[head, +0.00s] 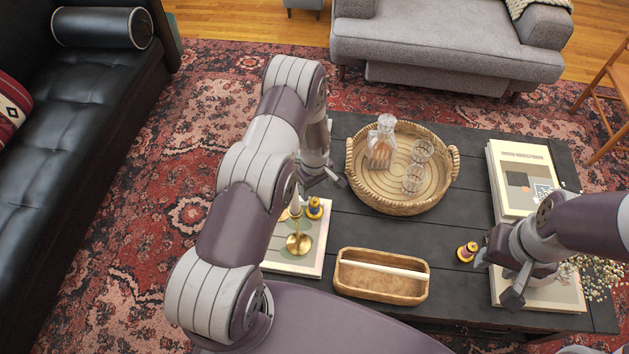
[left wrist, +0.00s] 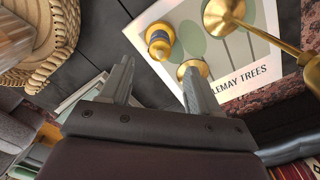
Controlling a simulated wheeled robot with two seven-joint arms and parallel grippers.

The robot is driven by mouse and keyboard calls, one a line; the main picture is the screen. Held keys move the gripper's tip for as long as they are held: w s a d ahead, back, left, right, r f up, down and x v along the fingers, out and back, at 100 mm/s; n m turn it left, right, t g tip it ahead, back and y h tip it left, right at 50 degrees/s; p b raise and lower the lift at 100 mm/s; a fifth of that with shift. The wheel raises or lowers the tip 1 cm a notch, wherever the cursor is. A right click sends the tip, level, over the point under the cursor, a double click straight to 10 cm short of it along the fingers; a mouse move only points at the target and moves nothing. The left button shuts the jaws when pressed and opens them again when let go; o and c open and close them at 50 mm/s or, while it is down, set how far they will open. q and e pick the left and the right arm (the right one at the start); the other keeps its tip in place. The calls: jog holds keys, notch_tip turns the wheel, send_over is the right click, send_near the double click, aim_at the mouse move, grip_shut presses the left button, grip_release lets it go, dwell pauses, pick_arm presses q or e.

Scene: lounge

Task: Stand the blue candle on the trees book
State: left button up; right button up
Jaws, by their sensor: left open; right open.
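The trees book (head: 312,262) lies flat on the left end of the dark table; its "TREES" lettering shows in the left wrist view (left wrist: 240,82). The blue candle (head: 315,208), in a gold holder, stands upright on the book near its far right corner; it also shows in the left wrist view (left wrist: 160,42). My left gripper (head: 325,184) is open and empty, just beyond the candle and apart from it; its fingers show in the left wrist view (left wrist: 156,80). My right gripper (head: 497,282) is open and empty over the table's right part.
Brass candlesticks (head: 299,243) stand on the book close to the blue candle. A second small candle (head: 467,252), with a dark reddish band, stands left of my right gripper. A wicker tray (head: 365,190) with glassware and a wooden box (head: 382,291) flank bare tabletop (head: 375,232).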

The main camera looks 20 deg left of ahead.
pick_arm(q)
jog(key=shift+r, duration=1.45)
dwell(0.6)
